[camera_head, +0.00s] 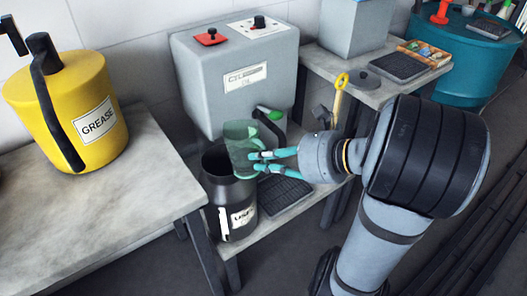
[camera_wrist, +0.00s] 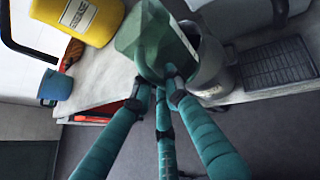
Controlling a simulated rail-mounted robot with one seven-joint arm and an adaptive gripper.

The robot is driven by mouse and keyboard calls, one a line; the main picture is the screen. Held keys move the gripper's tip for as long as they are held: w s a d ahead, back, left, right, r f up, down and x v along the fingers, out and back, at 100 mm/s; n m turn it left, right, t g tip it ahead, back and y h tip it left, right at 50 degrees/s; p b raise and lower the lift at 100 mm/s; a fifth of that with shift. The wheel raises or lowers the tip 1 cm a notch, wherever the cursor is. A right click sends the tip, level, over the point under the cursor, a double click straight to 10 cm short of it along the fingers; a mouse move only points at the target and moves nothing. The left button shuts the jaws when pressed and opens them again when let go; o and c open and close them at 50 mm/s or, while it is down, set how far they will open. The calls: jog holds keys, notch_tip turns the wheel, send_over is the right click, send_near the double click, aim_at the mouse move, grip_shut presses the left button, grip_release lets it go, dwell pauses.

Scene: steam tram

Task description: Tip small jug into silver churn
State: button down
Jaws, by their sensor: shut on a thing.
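A translucent green jug (camera_head: 240,146) is held by the teal fingers of my gripper (camera_head: 257,162), which is shut on it. The jug is above and slightly right of the open mouth of a dark metal churn (camera_head: 236,205) with a white label. The jug looks slightly tilted; I cannot tell its contents. In the wrist view the jug (camera_wrist: 148,42) is in front of my gripper (camera_wrist: 164,82) and hides part of the churn (camera_wrist: 210,68), which looks grey there. I cannot tell whether jug and churn touch.
A grey boxy machine (camera_head: 225,70) stands behind the churn. A dark ribbed mat (camera_head: 285,196) lies to the churn's right. A yellow grease can (camera_head: 75,105) stands on the left bench (camera_head: 120,215). A blue mug (camera_wrist: 55,86) shows in the wrist view. A teal drum (camera_head: 460,40) is back right.

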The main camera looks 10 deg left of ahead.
jog(key=shift+s+d+r+h+p, duration=0.1)
jog(key=shift+r+h+p, duration=0.4)
jog(key=shift+p, duration=1.45)
jog(key=shift+f+g, duration=0.15)
jog(key=shift+g, duration=0.15)
jog(key=shift+f+h+p, duration=0.35)
jog(key=shift+h+p, duration=0.05)
jog(key=shift+p, duration=0.7)
jog(key=shift+f+g+h+p, duration=0.5)
jog(key=shift+f+p, duration=0.25)
jog(key=shift+p, duration=0.25)
jog(key=shift+p, duration=0.55)
jog(key=shift+f+g+h+p, duration=0.25)
jog(key=shift+g+h+p, duration=0.25)
jog(key=shift+p, duration=0.75)
jog(key=shift+a+r+m+g+h+p, duration=0.25)
jog(key=shift+h+p, duration=0.45)
jog(key=shift+p, duration=1.65)
